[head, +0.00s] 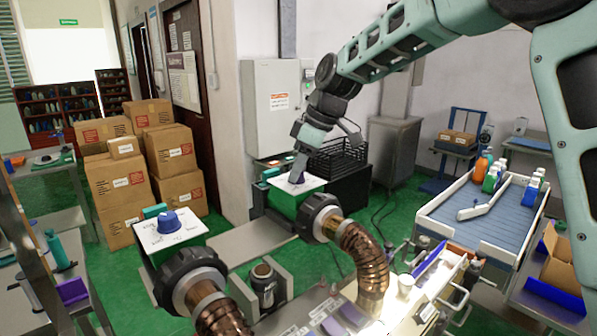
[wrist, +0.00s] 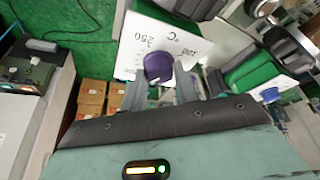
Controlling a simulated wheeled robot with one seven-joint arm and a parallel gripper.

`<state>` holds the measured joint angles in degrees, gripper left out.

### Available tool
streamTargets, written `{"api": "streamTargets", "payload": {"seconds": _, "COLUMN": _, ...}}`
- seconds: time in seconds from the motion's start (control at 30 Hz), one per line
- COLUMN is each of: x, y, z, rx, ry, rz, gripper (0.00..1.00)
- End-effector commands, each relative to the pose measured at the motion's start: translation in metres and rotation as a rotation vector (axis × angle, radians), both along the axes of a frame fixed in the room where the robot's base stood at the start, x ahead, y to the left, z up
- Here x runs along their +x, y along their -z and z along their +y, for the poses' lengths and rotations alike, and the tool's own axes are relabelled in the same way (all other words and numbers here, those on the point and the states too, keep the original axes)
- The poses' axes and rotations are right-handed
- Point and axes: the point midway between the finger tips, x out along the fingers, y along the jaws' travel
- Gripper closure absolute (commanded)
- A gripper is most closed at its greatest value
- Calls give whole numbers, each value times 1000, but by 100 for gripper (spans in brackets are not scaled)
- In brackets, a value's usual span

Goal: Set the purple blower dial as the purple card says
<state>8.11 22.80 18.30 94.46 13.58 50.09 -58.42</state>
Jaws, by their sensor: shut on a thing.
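The purple blower dial (head: 297,178) sits on the white top plate of the right-hand green blower (head: 285,202). It also shows in the wrist view (wrist: 158,66), where the plate reads 250, 200 and °C around it. A small pale mark shows on the dial's near lower side. My gripper (head: 298,168) reaches down from above and is shut on the purple dial, one finger on either side. Small purple flat pieces (head: 331,326) lie on the front console; I cannot tell whether one is the purple card, and no writing on them is readable.
A second blower with a blue dial (head: 168,222) stands to the left. Copper hoses (head: 362,262) curve forward from both blowers. A black crate (head: 336,157) and grey cabinet (head: 394,150) stand behind. A conveyor (head: 485,212) with bottles is at right. Cardboard boxes (head: 160,165) are stacked at left.

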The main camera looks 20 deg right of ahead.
Motion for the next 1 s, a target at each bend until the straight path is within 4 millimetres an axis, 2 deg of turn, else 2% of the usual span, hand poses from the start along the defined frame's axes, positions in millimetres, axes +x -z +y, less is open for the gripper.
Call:
{"api": "streamTargets", "payload": {"seconds": 0.5, "x": 3, "y": -1, "z": -2, "rx": -1, "ry": -448, "rz": 0, "gripper": 93}}
{"api": "streamTargets", "payload": {"seconds": 0.7, "x": 3, "y": -1, "z": -2, "rx": -2, "ry": -560, "rz": 0, "gripper": 93}}
{"api": "streamTargets", "payload": {"seconds": 1.0, "x": 3, "y": 0, "z": -2, "rx": -1, "ry": -637, "rz": 0, "gripper": 93}}
